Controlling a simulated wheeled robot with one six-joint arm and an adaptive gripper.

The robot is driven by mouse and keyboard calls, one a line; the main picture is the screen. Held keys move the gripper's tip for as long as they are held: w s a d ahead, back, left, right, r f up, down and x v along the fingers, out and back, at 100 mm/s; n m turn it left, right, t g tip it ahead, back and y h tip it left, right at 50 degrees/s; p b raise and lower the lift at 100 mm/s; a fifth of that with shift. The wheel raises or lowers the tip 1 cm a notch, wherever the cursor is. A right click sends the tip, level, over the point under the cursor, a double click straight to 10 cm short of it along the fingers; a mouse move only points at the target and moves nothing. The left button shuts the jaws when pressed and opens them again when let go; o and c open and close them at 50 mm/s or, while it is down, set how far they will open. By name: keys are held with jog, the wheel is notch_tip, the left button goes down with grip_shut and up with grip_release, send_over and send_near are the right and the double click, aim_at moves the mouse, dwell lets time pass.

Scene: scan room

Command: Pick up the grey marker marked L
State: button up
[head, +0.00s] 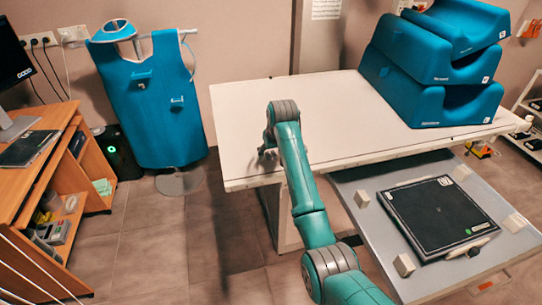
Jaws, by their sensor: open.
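I cannot make out a grey marker with an L in the head view; it may be too small to tell or hidden. My gripper (268,152) shows as a small dark shape at the end of my teal arm, over the left front part of the white table (355,122). It is open, and I see nothing between its fingers. My arm covers part of the table's front edge.
Blue foam cushions (425,85) are stacked on the table's right end. A grey low platform (375,230) at the right bears a black flat panel (435,212) and small pale blocks (405,264). A wooden desk (60,165) and a blue apron (150,105) stand left. Floor between is clear.

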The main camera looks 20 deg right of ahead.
jog(key=shift+c, duration=0.2)
grip_shut()
